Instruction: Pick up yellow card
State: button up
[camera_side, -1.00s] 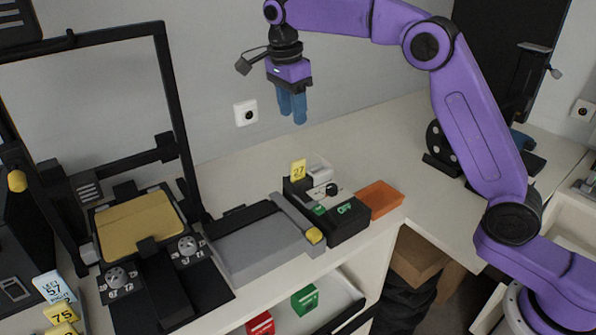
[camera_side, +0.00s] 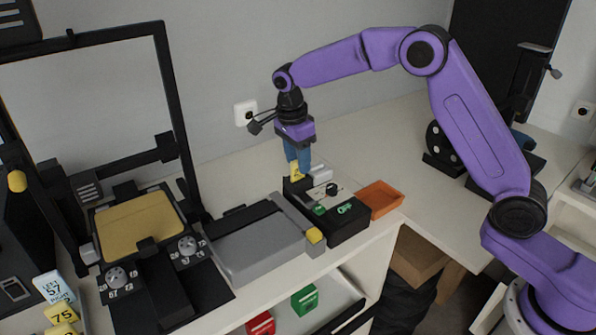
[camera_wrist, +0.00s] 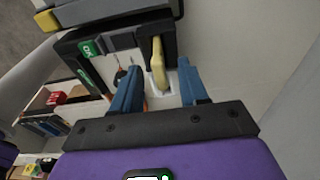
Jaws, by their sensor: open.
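The yellow card (camera_side: 295,171) stands upright at the back of a black device in the side view, partly hidden by my fingers. In the wrist view the card (camera_wrist: 158,66) shows edge-on between my two blue fingers. My gripper (camera_side: 298,160) is right above and around the card's top in the side view. In the wrist view my gripper (camera_wrist: 158,75) is open, with a gap between each finger and the card.
The black device (camera_side: 348,229) has green labels and a dark knob. An orange tray (camera_side: 381,198) sits right of it, and a grey flat unit (camera_side: 260,250) left of it. A black frame (camera_side: 178,110) stands further left. The counter behind is clear.

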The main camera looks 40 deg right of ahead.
jog(key=shift+f, duration=0.55)
grip_shut()
jog(key=shift+r, duration=0.15)
jog(key=shift+r, duration=0.6)
jog(key=s+d+r, duration=0.3)
jog(key=s+r, duration=0.8)
jog(key=s, duration=0.2)
jog(key=shift+s+r, duration=0.25)
jog(key=shift+s, duration=0.1)
